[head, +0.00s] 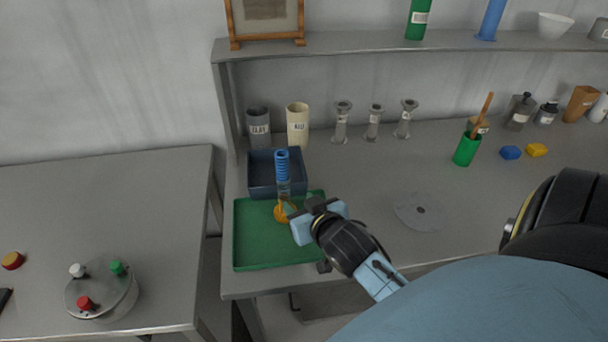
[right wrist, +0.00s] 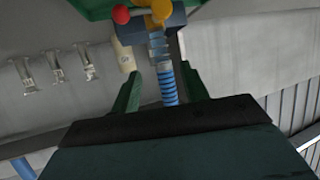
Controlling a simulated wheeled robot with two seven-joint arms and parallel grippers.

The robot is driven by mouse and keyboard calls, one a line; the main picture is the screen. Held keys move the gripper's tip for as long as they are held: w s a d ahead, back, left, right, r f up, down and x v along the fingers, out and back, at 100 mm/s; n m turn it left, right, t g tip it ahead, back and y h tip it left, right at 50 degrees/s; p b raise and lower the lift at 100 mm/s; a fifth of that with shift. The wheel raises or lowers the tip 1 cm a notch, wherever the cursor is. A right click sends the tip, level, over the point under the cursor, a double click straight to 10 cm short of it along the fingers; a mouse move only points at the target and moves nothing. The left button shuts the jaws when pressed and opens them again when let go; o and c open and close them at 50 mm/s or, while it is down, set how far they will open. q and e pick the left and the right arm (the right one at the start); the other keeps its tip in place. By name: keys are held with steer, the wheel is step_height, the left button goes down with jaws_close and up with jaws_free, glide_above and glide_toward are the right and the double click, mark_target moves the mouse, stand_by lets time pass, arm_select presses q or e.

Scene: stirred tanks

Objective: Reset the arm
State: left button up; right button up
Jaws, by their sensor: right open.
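My right gripper (head: 312,216) is over the right part of the green tray (head: 250,262), just right of an upright clear tube with a blue ribbed top (head: 282,164) and an orange base (head: 282,213). In the right wrist view its two dark green fingers (right wrist: 161,70) are spread apart. The blue ribbed piece (right wrist: 168,92) shows in the gap between them, and no finger is seen closed on it. My left gripper is not in view.
A dark blue bin (head: 262,187) stands behind the tube. Grey and cream canisters (head: 298,125) and several glass pieces line the back. A green cup (head: 466,150) and grey disc (head: 420,211) are right. A lidded vessel (head: 100,290) is on the left table. A shelf runs above.

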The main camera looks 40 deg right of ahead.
steer(key=shift+s+a+r, duration=0.1)
steer(key=shift+s+r, duration=0.15)
steer(key=shift+s, duration=0.3)
steer(key=s+a+f+n+g+y, duration=0.25)
steer(key=s+a+g, duration=0.25)
steer(key=s, duration=0.4)
steer(key=s+a+f+n+g+y, duration=0.15)
steer(key=s+a+f+g, duration=0.3)
steer(key=s, duration=0.45)
step_height(320, 180, down, 29)
steer(key=s+g+b, duration=0.2)
steer(key=b, duration=0.2)
steer(key=s+d+f+n+h+b, duration=0.1)
steer(key=s+d+f+b, duration=0.2)
steer(key=s+f, duration=1.2)
step_height(320, 180, down, 2)
steer(key=shift+f+g+b, duration=0.25)
steer(key=shift+g+b, duration=0.1)
